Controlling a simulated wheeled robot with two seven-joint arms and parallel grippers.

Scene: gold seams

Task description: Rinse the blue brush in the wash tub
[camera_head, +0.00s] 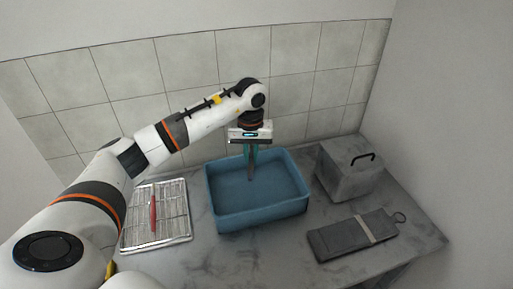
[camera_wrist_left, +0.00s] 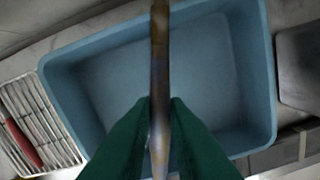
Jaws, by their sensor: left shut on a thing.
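The wash tub (camera_head: 262,213) is a blue open box in the middle of the counter; it fills much of the left wrist view (camera_wrist_left: 255,60). My left gripper (camera_head: 250,150) points down over the back part of the tub. Its green fingers (camera_wrist_left: 160,112) are shut on a thin brownish handle (camera_wrist_left: 159,62), which also shows below the gripper in the head view (camera_head: 250,172), reaching down into the tub. I cannot make out any blue on this held brush, and its tip is hard to see. My right gripper is not in view.
A wire rack tray (camera_head: 183,231) with a red stick (camera_head: 153,213) lies left of the tub. A grey lidded box (camera_head: 345,178) with a black handle and a dark flat case (camera_head: 335,243) stand to the right. A tiled wall is behind.

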